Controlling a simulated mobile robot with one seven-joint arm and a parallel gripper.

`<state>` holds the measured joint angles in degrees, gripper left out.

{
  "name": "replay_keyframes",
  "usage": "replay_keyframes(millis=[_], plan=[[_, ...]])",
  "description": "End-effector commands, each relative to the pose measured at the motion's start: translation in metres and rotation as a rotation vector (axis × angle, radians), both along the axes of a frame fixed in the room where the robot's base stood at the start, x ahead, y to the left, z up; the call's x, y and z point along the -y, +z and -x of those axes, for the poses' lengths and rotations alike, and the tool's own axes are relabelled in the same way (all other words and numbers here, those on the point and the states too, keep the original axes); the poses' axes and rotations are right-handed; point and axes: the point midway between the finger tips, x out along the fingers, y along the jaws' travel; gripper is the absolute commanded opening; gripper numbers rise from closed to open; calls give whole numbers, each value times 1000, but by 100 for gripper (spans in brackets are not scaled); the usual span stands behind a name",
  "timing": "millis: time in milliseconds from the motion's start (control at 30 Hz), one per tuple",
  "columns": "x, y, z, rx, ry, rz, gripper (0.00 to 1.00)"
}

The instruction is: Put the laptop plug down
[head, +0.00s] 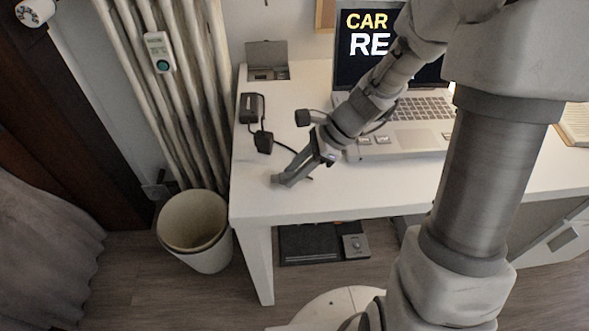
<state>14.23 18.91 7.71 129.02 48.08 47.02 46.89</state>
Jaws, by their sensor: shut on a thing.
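My gripper (287,179) is low over the left front part of the white desk (300,201), left of the laptop. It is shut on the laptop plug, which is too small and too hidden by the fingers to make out. A thin black cable (284,147) runs from the dark charger pieces (252,107) to behind my gripper. I cannot tell whether the plug touches the desk top. The open laptop (424,107) stands to the right, its screen showing large letters, partly hidden by my arm.
A dark desk socket box with a raised lid (267,61) is at the back left corner. An open book (575,123) lies at the far right. A waste bin (196,232) stands on the floor left of the desk. The desk's front left is clear.

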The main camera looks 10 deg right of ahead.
Motion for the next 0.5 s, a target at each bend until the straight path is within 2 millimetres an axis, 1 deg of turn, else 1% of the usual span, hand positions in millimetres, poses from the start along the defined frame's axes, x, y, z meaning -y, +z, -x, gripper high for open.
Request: replay_keyframes(millis=[100, 200, 233, 367, 400, 500], plan=[[0, -5, 0, -1, 1, 0, 0], [0, -4, 0, 0, 0, 0, 0], [0, -4, 0, 0, 0, 0, 32], [0, -4, 0, 0, 0, 0, 55], [0, -4, 0, 0, 0, 0, 58], [0, -4, 0, 0, 0, 0, 58]])
